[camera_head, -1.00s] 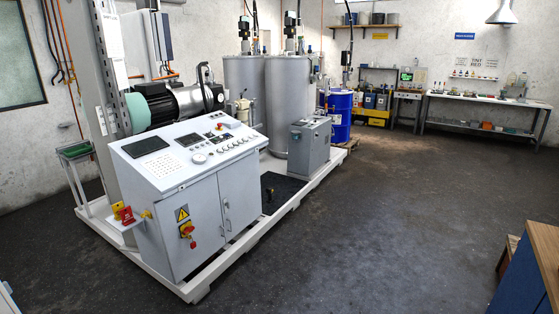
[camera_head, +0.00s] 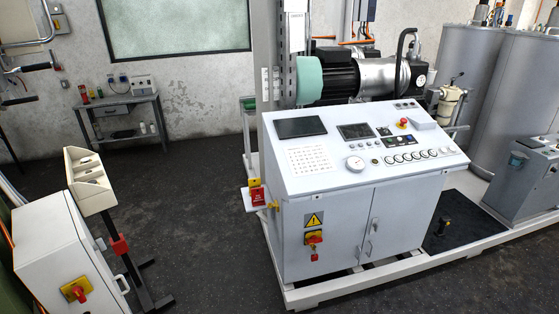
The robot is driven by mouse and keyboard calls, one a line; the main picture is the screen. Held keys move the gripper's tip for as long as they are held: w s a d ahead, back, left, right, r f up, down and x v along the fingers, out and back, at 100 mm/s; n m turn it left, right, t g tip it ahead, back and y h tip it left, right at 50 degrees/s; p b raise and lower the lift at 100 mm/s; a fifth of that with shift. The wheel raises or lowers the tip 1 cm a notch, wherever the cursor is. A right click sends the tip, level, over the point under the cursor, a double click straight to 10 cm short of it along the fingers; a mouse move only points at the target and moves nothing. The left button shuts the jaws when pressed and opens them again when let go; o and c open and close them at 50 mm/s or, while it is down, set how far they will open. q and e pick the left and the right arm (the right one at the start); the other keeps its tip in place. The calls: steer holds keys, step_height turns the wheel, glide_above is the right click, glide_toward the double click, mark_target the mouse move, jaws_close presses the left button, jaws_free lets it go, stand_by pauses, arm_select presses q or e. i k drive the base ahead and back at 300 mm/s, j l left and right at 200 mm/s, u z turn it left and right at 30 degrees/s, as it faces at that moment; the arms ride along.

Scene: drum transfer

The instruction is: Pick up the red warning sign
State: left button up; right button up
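A small red sign or tag (camera_head: 257,196) with a yellow part above it sits on a white side shelf (camera_head: 247,206) at the left of the control cabinet; its print is too small to read. The grey-white control cabinet (camera_head: 350,225) has a sloped panel with buttons and dials. A yellow warning triangle (camera_head: 314,219) and a red-and-yellow rotary switch (camera_head: 314,240) with a red piece hanging below it are on the cabinet front. Neither of my grippers shows in the view.
A white box (camera_head: 62,245) with a red-yellow switch and a beige bin (camera_head: 88,180) on a black stand are at the left. A small grey table (camera_head: 125,105) stands by the back wall. Dark floor (camera_head: 205,240) is clear between stand and cabinet. Tanks (camera_head: 480,75) are at the right.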

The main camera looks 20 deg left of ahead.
mark_target(257, 193)
steer(key=i+j+u, duration=0.25)
steer(key=i+u, duration=0.25)
steer(key=i+j+u, duration=0.1)
steer(key=i+u, duration=0.4)
steer(key=i+l+u, duration=0.1)
steer(key=i+u, duration=0.25)
steer(key=u, duration=0.15)
steer(key=i+j, duration=0.1)
steer(key=i, duration=0.3)
steer(key=i+j+z, duration=0.15)
steer(key=i, duration=0.25)
steer(key=i+z, duration=0.15)
steer(key=z, duration=0.25)
steer(key=i+j+z, duration=0.1)
steer(key=z, duration=0.25)
steer(key=i+j+z, duration=0.1)
steer(key=z, duration=0.3)
steer(key=i+j+z, duration=0.1)
steer(key=j+z, duration=0.25)
